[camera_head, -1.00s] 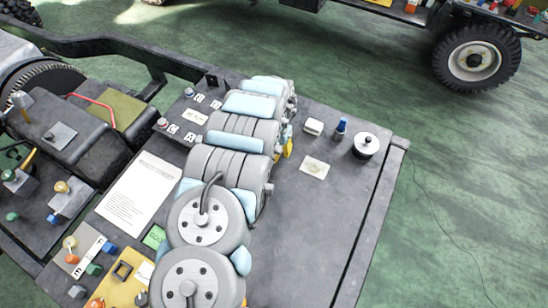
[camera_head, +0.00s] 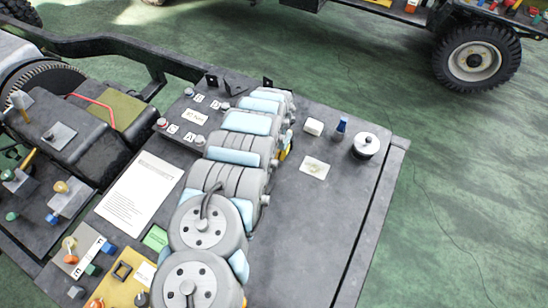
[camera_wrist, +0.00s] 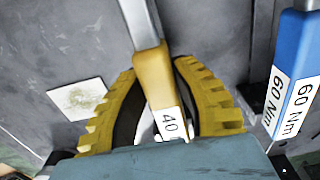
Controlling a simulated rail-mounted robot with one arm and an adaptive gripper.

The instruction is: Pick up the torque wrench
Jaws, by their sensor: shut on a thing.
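The torque wrench with the yellow handle (camera_wrist: 154,78) shows in the wrist view, with a grey shaft running up out of the picture and a white label reading "40". My gripper (camera_wrist: 158,92) has its yellow ribbed fingers on both sides of that handle and is shut on it. Another wrench with a blue handle (camera_wrist: 296,75), marked "60 Nm", is at the right of the wrist view, apart from the fingers. In the head view my arm hides most of the gripper; only a little yellow shows at its right side.
The dark bench top (camera_head: 310,220) right of my arm is mostly clear. A white block (camera_head: 314,127), a blue upright item (camera_head: 340,128), a round silver-topped part (camera_head: 366,146) and a printed card (camera_head: 314,165) are near its far right. A paper sheet (camera_head: 140,195) lies left.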

